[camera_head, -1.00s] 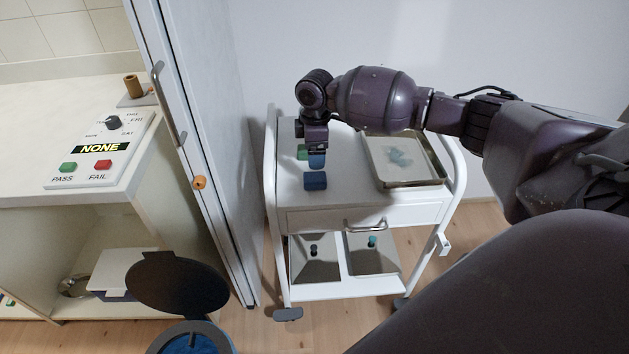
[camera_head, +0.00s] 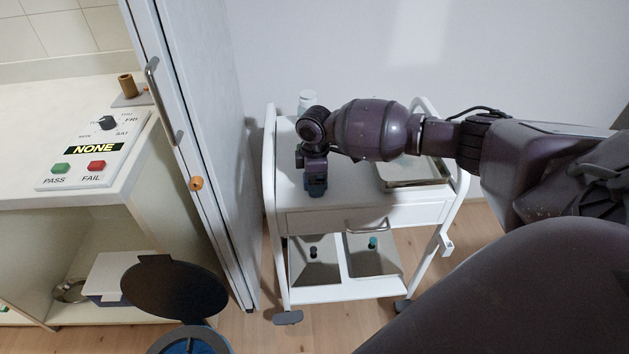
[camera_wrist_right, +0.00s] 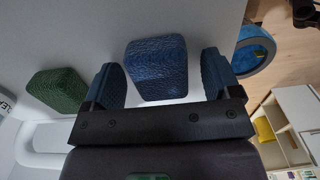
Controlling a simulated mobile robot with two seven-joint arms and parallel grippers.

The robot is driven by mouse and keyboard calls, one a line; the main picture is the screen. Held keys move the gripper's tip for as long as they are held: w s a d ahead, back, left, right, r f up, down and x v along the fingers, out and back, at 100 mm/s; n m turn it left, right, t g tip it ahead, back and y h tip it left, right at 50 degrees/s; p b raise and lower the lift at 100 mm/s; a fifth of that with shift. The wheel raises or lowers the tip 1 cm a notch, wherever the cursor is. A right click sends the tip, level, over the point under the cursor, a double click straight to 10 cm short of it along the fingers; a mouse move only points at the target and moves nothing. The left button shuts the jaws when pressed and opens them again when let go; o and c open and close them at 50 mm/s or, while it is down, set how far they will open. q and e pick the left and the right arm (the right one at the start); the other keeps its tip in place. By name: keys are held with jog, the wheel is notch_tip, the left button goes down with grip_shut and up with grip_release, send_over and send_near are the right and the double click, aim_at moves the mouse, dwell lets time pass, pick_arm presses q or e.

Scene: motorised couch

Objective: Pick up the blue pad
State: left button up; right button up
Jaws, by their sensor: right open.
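The blue pad (camera_wrist_right: 157,68) shows in the right wrist view, lying on the pale cart top between the two spread fingers of my right gripper (camera_wrist_right: 160,84). Gaps show on both sides of it, so the fingers are beside it and not closed on it. In the head view my right gripper (camera_head: 315,186) points down over the front left of the cart top and hides most or all of the pad. A green pad (camera_wrist_right: 57,91) lies outside the left finger in the wrist view. My left gripper is not in view.
The white cart (camera_head: 340,217) has a drawer handle (camera_head: 367,226) in front and a metal tray (camera_head: 412,184) at its right, partly hidden by my arm. A white container (camera_head: 307,101) stands behind my wrist. A tall door panel (camera_head: 185,130) stands left of the cart.

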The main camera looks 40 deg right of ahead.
jog(key=c, duration=1)
jog(key=shift+r, duration=0.55)
notch_tip(320, 180, up, 19)
jog(key=p, duration=0.3)
jog(key=shift+p, duration=0.3)
